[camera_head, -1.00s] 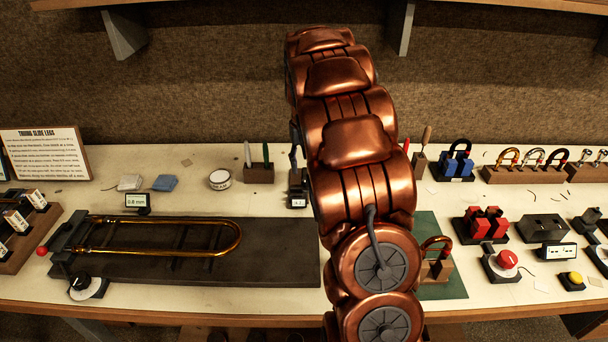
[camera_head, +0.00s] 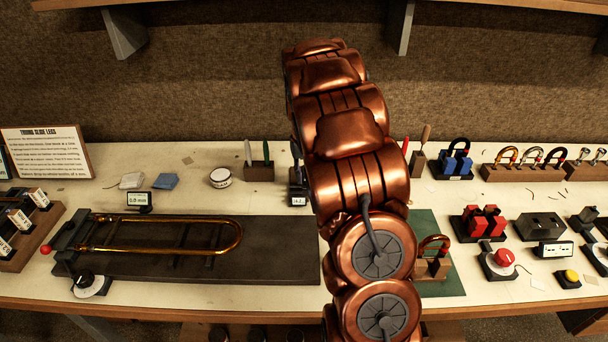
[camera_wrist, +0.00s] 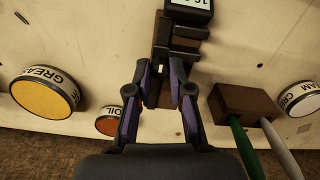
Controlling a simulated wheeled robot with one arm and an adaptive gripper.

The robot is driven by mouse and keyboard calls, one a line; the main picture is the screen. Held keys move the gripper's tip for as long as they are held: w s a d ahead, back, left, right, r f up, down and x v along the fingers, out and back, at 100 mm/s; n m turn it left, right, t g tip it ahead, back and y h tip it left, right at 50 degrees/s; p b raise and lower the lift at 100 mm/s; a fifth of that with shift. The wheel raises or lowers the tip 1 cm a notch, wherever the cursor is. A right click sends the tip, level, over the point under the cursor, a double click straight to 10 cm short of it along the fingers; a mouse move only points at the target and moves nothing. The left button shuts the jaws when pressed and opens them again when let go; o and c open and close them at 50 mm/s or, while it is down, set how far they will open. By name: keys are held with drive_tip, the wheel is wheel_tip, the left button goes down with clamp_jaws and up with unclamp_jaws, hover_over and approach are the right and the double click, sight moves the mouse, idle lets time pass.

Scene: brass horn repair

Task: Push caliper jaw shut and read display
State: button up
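The caliper has a dark body (camera_head: 297,181) at the back of the bench, partly hidden behind my arm in the head view. Its small white display (camera_head: 298,201) faces front, with digits too small to read surely. In the wrist view the display (camera_wrist: 188,3) is cut off at the top edge, and dark stepped caliper parts (camera_wrist: 182,40) stand on a brown wooden block. My gripper (camera_wrist: 162,72) is open, its two purple-padded fingers apart at the near end of the caliper. Part of the caliper shows between the fingers; contact is unclear. My arm hides the gripper in the head view.
A wooden block (camera_wrist: 245,103) with green and white handles stands right of my fingers in the wrist view. A grease tin (camera_wrist: 46,94) and an oil tin (camera_wrist: 109,121) stand left. A slide fixture (camera_head: 285,250) fills the bench's front left.

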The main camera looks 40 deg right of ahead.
clamp_jaws()
drive_tip(key=shift+s+a+b, duration=0.65)
drive_tip(key=shift+s+b, duration=0.15)
drive_tip(key=shift+b, duration=0.05)
drive_tip(key=shift+o, duration=1.6)
unclamp_jaws()
drive_tip(key=shift+s+a, duration=0.1)
drive_tip(key=shift+o, duration=1.3)
drive_tip(key=shift+r, duration=0.1)
